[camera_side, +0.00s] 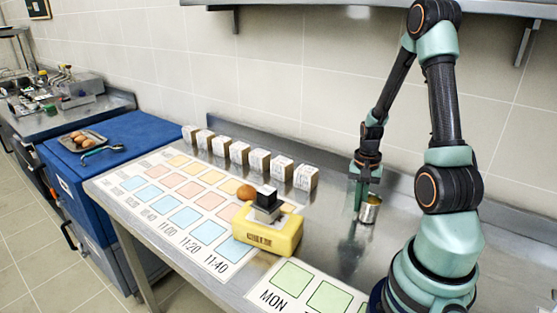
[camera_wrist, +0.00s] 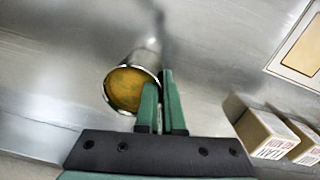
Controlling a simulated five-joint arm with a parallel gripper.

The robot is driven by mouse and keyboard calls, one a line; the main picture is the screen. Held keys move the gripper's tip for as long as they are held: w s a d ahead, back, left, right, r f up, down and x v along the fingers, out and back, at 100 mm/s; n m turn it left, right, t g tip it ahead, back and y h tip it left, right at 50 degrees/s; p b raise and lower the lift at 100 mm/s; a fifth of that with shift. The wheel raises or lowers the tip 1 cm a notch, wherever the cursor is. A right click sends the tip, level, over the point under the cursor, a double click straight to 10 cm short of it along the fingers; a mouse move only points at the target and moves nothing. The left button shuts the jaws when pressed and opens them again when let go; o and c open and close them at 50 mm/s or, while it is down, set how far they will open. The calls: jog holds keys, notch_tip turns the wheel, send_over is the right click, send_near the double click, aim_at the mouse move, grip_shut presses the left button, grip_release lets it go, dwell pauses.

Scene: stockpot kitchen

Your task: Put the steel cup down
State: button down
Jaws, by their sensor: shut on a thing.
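The steel cup (camera_side: 370,209) is at the right part of the steel table in the side view, close to the table surface. I cannot tell whether its base touches the table. In the wrist view the cup (camera_wrist: 108,94) shows its round rim and a yellow-brown inside. My gripper (camera_side: 362,196) points down at the cup. In the wrist view my gripper (camera_wrist: 161,90) is shut on the cup's wall, with one green finger inside the rim and one outside. The cup's far side and base are partly hidden.
Several small labelled boxes (camera_side: 239,152) stand in a row along the back. A yellow block marked cheese (camera_side: 268,236), with a dark-topped steel thing (camera_side: 267,198) on it, and a brown egg (camera_side: 246,192) are left of the cup. Bare steel table (camera_side: 325,225) lies between.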

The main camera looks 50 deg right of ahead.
jog(key=shift+f, duration=0.1)
jog(key=c, duration=1)
grip_release()
jog(key=shift+c, duration=0.2)
notch_tip(320, 180, up, 12)
jog(key=w+a+r+n+t, duration=0.2)
jog(key=a+r+n, duration=0.2)
jog(key=a, duration=0.4)
jog(key=w+a+r+n+t, duration=0.2)
jog(key=a+r+n, duration=0.1)
jog(key=a+n, duration=0.3)
jog(key=w+a+r+n+t, duration=0.1)
jog(key=w+a+r+n, duration=0.2)
jog(key=a, duration=0.7)
jog(key=r+n, duration=0.1)
jog(key=n, duration=0.1)
jog(key=shift+a+r+n+t, duration=0.15)
jog(key=shift+r+n+t, duration=0.15)
jog(key=shift+t, duration=0.1)
